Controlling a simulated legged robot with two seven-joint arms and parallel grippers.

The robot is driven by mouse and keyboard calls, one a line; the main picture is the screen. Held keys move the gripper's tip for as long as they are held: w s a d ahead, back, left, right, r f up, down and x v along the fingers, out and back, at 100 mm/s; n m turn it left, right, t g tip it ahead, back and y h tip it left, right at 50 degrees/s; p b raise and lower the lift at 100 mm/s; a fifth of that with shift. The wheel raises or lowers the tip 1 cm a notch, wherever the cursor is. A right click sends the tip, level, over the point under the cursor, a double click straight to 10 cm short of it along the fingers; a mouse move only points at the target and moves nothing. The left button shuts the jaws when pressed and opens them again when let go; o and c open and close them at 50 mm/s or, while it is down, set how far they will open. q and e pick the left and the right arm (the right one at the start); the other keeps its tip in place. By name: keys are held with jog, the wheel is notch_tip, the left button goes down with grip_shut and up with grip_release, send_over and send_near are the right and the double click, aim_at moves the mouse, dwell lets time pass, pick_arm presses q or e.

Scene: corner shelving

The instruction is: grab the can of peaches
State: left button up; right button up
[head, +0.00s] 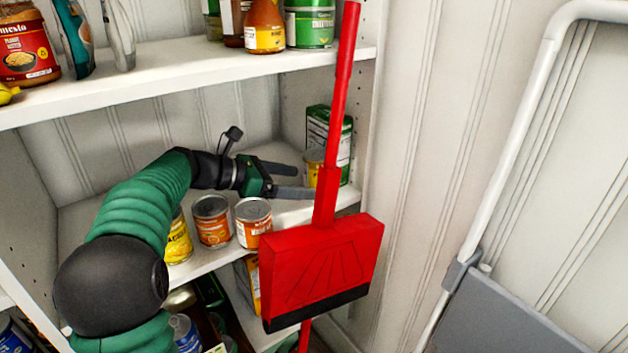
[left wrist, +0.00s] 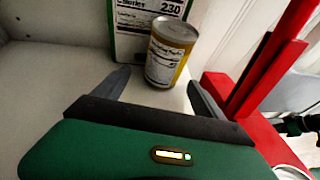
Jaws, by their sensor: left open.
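A yellow-labelled can (head: 313,165) stands upright on the middle shelf, toward its right end. In the left wrist view this can (left wrist: 171,55) shows a silver lid and small label print that I cannot read as peaches. My left gripper (head: 307,183) is open and level with the shelf, its fingers pointing at the can. In the left wrist view the fingers (left wrist: 158,80) lie to either side of the can's base, with the can at or just beyond the tips. The red dustpan's handle partly hides the can in the head view. My right gripper is not in view.
A green and white box (left wrist: 130,35) stands behind the can. The red dustpan (head: 322,268) stands upright in front of the shelf's right end. Two orange-labelled cans (head: 213,222) (head: 254,222) and another yellow can (head: 178,240) line the front edge. A grey and white folded frame (head: 505,310) is at right.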

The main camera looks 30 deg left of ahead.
aim_at(304, 182)
pick_arm(q)
jog(key=x, duration=0.1)
jog(key=b+x, duration=0.1)
jog(key=x, duration=0.1)
jog(key=shift+w+d, duration=0.15)
jog(key=shift+d, duration=0.25)
jog(key=shift+a, duration=0.15)
jog(key=shift+c, duration=1.3)
grip_shut()
